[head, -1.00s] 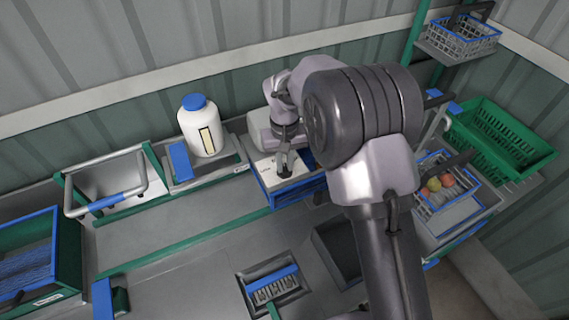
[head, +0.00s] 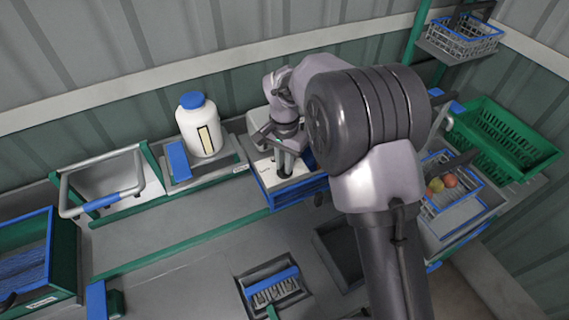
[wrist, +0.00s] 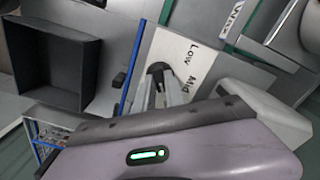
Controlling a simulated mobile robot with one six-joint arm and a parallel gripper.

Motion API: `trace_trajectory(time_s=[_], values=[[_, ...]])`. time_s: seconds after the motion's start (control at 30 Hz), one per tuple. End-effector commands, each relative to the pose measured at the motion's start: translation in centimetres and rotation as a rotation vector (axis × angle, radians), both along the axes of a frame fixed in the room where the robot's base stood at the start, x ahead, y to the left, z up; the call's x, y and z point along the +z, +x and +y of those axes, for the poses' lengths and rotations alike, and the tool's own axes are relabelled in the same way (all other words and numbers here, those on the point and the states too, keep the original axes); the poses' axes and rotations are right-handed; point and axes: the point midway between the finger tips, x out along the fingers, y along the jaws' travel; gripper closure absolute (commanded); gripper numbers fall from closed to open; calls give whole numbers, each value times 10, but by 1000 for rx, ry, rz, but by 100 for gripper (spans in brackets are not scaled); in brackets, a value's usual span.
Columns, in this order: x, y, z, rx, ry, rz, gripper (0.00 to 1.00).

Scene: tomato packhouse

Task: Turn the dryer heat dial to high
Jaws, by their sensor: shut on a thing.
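The dryer control box has a white top panel (head: 265,172) and blue sides, and stands against the back wall in the head view. In the wrist view its panel (wrist: 165,45) carries the printed words "Low" and "Mid"; a "High" mark is not visible. The dark heat dial (wrist: 158,69) is at the fingertips, mostly covered, so I cannot read its pointer. My gripper (head: 285,172) reaches down onto the panel and is shut on the dial; its fingers (wrist: 160,90) also show in the wrist view.
A white jar with a blue lid (head: 201,125) stands on a platform left of the box. A green crate (head: 505,140) and a wire basket with fruit (head: 430,205) are at the right. A dark open tray (head: 338,250) lies in front.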

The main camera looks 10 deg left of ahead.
Motion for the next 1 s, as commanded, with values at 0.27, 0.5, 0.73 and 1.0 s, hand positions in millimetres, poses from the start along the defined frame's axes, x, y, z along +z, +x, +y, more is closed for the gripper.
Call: trace_trajectory(time_s=[0.27, 0.5, 0.73, 1.0], values=[[1, 1, 0, -58, 2, -4, 100], [2, 1, 0, -66, 2, -4, 100], [2, 1, 0, -66, 2, -4, 82], [1, 1, 0, -65, 0, -2, 64]])
